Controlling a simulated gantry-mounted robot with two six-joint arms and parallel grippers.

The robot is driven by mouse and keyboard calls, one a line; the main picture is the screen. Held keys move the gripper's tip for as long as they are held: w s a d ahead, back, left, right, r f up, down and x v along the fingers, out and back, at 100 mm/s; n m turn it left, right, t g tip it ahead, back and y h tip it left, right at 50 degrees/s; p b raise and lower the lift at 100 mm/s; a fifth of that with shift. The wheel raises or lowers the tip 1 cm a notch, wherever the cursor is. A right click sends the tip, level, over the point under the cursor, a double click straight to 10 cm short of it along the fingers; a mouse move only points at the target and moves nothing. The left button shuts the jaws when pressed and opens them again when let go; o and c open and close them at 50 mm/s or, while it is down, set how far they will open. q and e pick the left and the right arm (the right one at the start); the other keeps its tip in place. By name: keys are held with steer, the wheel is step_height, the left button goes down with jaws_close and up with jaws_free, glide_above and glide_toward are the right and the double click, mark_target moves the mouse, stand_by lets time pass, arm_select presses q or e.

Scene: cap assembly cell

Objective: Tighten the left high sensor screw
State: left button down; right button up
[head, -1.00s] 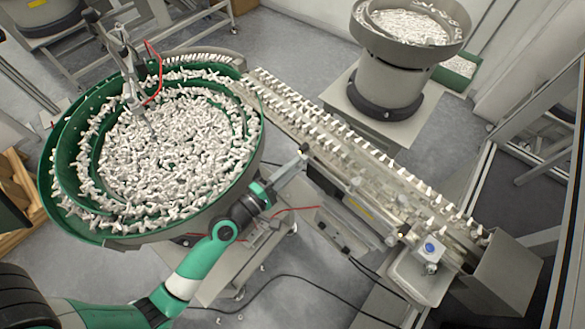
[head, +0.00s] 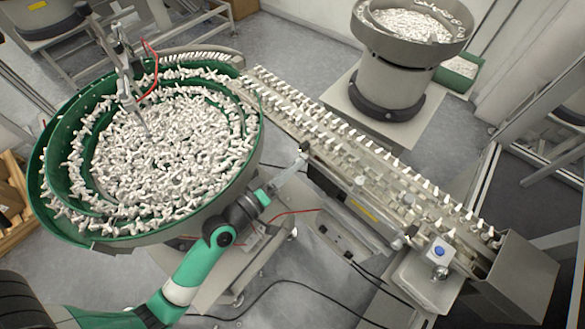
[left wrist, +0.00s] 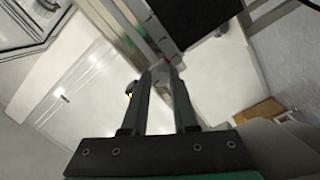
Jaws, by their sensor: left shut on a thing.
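My left gripper (head: 294,162) reaches up from the green arm to the near side of the conveyor rail, just right of the big bowl. In the left wrist view its two fingers (left wrist: 162,76) are close together and shut on a small grey piece between their tips, at the place of the left high sensor screw. The screw is mostly hidden by the fingers, and its turn cannot be seen. A small dark knob (left wrist: 131,88) shows just left of the fingers. My right gripper is not in view.
A green-rimmed bowl (head: 60,212) full of white caps stands left of my gripper. The conveyor rail (head: 375,165) with rows of white parts runs down to the right. A box with a blue button (head: 439,251) stands near its lower end. A second feeder (head: 385,82) stands behind.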

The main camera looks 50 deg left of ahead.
arm_select(q)
steer(key=shift+m, duration=0.3)
steer(key=c, duration=0.7)
jaws_free()
steer(key=s+b, duration=0.1)
steer(key=s, duration=0.3)
steer(key=s+b, duration=0.1)
steer(key=s, duration=0.2)
steer(key=s+d+b, duration=0.1)
steer(key=s, duration=0.3)
steer(key=shift+s+b, duration=0.35)
